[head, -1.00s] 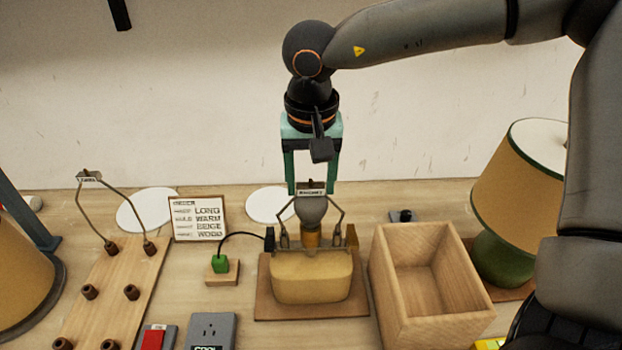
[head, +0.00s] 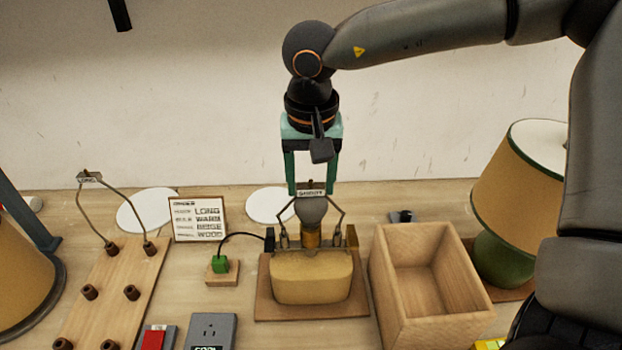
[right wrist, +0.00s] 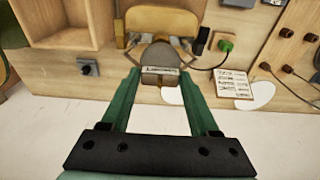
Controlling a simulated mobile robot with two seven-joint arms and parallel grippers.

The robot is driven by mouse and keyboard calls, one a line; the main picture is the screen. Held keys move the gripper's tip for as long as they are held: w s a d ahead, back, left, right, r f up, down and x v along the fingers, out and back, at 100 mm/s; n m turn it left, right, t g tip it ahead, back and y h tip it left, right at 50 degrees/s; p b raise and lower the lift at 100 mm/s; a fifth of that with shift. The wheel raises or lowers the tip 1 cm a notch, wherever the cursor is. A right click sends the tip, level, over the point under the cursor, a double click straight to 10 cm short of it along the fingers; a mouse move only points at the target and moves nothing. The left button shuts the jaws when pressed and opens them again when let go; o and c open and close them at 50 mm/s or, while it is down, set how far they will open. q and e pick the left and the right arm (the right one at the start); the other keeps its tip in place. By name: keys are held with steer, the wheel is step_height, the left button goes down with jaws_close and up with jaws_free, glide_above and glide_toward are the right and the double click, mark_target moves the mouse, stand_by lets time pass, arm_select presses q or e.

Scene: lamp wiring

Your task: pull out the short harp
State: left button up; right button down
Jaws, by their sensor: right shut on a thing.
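The short harp (head: 341,217) is a small bent wire frame with a labelled tag on top. It stands upright around the grey bulb (head: 310,210), its feet at the saddle of the lamp base (head: 312,280). My right gripper (head: 311,190) comes from above and is shut on the harp's tag. The tag (right wrist: 160,72) also shows between my right fingertips (right wrist: 161,77) in the right wrist view. Whether the feet are still in their sockets cannot be told. My left gripper is not in view.
A taller harp (head: 125,210) stands in the pegboard (head: 115,285) at the left. An open wooden box (head: 452,300) is right of the lamp base. A card (head: 198,222), a green plug (head: 220,263) and two shaded lamps, one at right (head: 520,190), stand around.

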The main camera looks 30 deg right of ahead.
steer(key=shift+r+p, duration=0.3)
steer(key=shift+r, duration=0.35)
stand_by(0.3)
